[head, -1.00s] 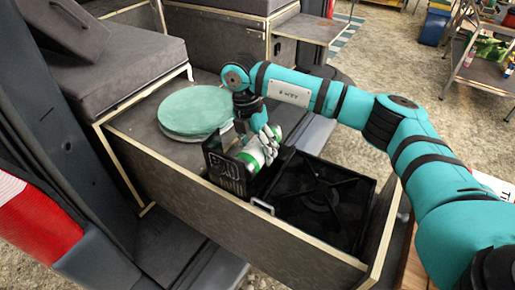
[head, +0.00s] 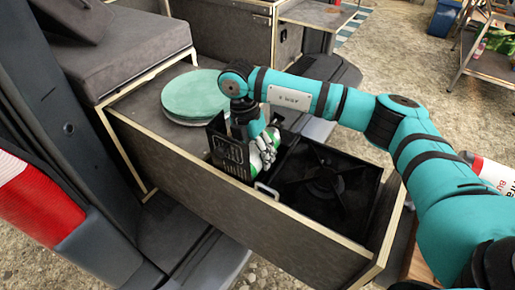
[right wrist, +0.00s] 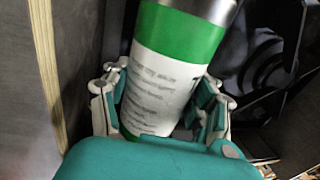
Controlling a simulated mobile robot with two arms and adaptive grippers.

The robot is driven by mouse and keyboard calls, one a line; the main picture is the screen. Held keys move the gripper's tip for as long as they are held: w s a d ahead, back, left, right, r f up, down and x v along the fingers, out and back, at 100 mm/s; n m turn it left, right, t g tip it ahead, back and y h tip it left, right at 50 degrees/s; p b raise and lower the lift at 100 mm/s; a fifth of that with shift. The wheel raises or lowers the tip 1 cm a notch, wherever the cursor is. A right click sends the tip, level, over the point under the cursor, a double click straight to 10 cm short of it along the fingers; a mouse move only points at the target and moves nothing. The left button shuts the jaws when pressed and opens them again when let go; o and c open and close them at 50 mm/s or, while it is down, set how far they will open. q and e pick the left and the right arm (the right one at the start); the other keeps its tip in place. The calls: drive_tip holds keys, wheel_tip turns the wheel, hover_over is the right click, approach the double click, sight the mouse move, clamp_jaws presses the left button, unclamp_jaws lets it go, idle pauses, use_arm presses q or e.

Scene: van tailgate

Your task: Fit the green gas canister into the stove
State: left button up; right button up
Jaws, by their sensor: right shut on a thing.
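The green and white gas canister (head: 256,163) is in my right gripper (head: 263,148), low at the left end of the black stove (head: 327,186). The stove's perforated side flap (head: 228,157) stands upright and hides part of the canister in the head view. In the right wrist view the canister (right wrist: 174,78) lies slightly tilted between the fingers of my right gripper (right wrist: 165,105), with its silver end away from the palm. I cannot tell whether it is seated in the stove's bay. My left gripper is not in view.
The stove sits in an open wooden drawer box (head: 245,215) with raised walls. A stack of round green-topped discs (head: 196,97) lies behind, left of my gripper. A grey cushion (head: 110,50) is at upper left. A metal shelf (head: 490,65) stands far right.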

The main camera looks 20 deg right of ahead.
sight(253, 183)
drive_tip(key=shift+s+a+f, duration=0.25)
drive_tip(key=shift+a+f, duration=0.05)
drive_tip(key=shift+f, duration=0.15)
drive_tip(key=shift+s+a+f+b, duration=0.15)
drive_tip(key=shift+s+f+b, duration=0.1)
drive_tip(key=shift+f+b, duration=0.5)
drive_tip(key=shift+c, duration=1)
drive_tip(key=shift+s+a+f+b, duration=0.1)
drive_tip(key=shift+f+b, duration=0.15)
drive_tip(key=shift+f, duration=0.3)
drive_tip(key=shift+s+a+f+b, duration=0.1)
drive_tip(key=shift+f+b, duration=0.15)
drive_tip(key=shift+f, duration=0.3)
drive_tip(key=shift+w+f+b, duration=0.15)
drive_tip(key=shift+f+b, duration=0.15)
drive_tip(key=shift+f, duration=0.2)
drive_tip(key=shift+f+b, duration=0.3)
drive_tip(key=shift+f, duration=0.25)
drive_tip(key=shift+s, duration=0.2)
drive_tip(key=o, duration=1.8)
drive_tip(key=shift+c, duration=0.2)
drive_tip(key=shift+w, duration=0.1)
